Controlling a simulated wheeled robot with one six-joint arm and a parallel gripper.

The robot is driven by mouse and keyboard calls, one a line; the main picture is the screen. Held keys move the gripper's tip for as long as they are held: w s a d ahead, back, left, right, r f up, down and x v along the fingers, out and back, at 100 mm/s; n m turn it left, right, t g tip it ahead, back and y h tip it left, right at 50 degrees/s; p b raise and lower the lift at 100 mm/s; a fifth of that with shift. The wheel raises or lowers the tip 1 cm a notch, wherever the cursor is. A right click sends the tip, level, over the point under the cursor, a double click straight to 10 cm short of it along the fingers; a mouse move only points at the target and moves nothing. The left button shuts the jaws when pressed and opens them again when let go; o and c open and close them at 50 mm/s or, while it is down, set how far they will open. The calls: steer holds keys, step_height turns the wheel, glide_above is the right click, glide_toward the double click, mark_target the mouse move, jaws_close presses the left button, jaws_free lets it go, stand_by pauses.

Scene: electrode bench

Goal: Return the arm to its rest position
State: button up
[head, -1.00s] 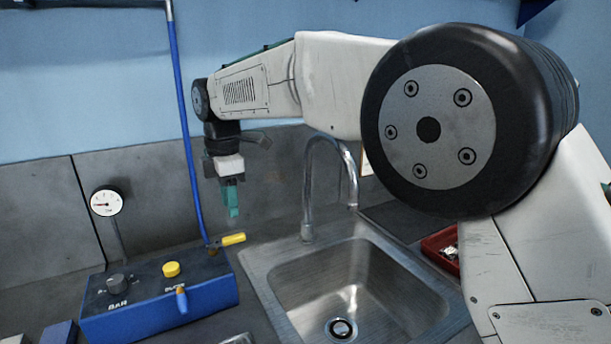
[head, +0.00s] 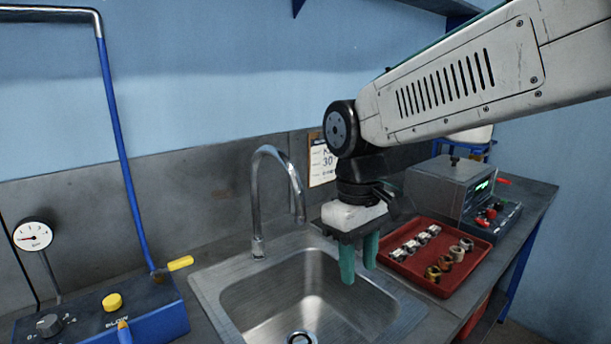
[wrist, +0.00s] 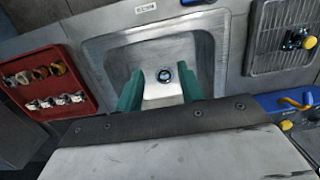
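My gripper (head: 359,262) hangs from my arm above the right side of the steel sink (head: 206,290), pointing down. Its two green fingers are apart, with nothing visible between them. In the wrist view the fingers of my gripper (wrist: 161,92) frame the sink basin and its drain, with a clear gap between them. The sink (wrist: 222,50) lies below the fingers there.
A curved faucet (head: 257,200) stands behind the sink. A red tray (head: 438,287) with several metal fittings is to the right, before a grey instrument (head: 447,183). A blue box (head: 160,318) with knobs and a yellow-handled valve (head: 180,263) is at left.

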steer(key=s+d+f+m+t, duration=0.1)
steer(key=s+d+m, duration=0.7)
steer(key=s+d, duration=0.8)
steer(key=shift+s+d+f+t+y, duration=0.25)
steer(key=shift+d+t, duration=0.45)
steer(key=shift+d, duration=0.4)
